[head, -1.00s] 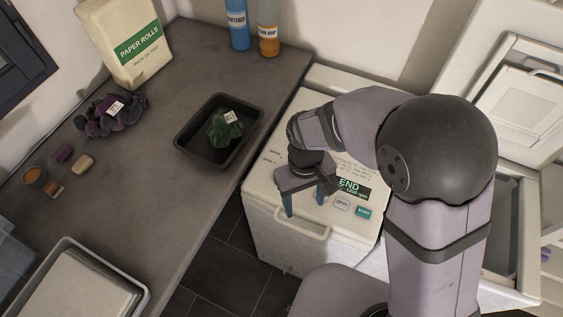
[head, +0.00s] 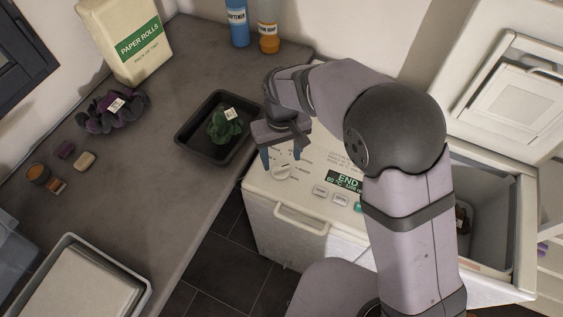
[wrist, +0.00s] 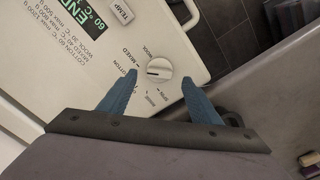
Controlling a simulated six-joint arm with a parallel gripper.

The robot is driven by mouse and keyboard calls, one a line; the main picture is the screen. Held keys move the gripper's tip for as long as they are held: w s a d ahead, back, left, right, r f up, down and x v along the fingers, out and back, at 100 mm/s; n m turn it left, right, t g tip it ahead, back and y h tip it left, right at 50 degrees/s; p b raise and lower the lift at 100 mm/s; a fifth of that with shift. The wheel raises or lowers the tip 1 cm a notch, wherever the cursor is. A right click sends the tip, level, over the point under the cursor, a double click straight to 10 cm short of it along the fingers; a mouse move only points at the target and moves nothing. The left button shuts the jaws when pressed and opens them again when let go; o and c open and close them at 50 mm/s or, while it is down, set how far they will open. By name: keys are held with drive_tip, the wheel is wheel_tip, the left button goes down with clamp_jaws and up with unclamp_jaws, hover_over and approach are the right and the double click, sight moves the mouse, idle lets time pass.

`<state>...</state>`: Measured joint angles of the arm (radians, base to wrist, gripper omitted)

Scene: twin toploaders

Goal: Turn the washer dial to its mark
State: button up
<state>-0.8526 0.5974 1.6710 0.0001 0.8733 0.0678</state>
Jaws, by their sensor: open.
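The washer (head: 262,188) is a white toploader with its lid shut and a control panel on top. Its dial (head: 282,172) is a round white knob near the left end of the panel. In the wrist view the dial (wrist: 159,68) has a dark line across it and printed labels around it, such as WOOL, MIXED, COTTON and RINSE. My gripper (head: 281,158) is open above the dial. In the wrist view its blue fingertips (wrist: 158,78) stand on either side of the dial, apart from it. A green END display (head: 344,181) shows on the panel.
A dark tray (head: 183,138) with a green cloth item (head: 224,126) stands on the grey counter left of the washer. A second toploader (head: 508,222) at right has its lid raised. Bottles and a paper rolls pack (head: 140,45) stand at the back.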

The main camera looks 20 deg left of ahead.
sight(282, 168)
drive_tip(key=shift+f+p, duration=0.6)
drive_tip(key=shift+f, duration=1.7)
drive_tip(key=shift+c, duration=0.4)
drive_tip(key=c, duration=1)
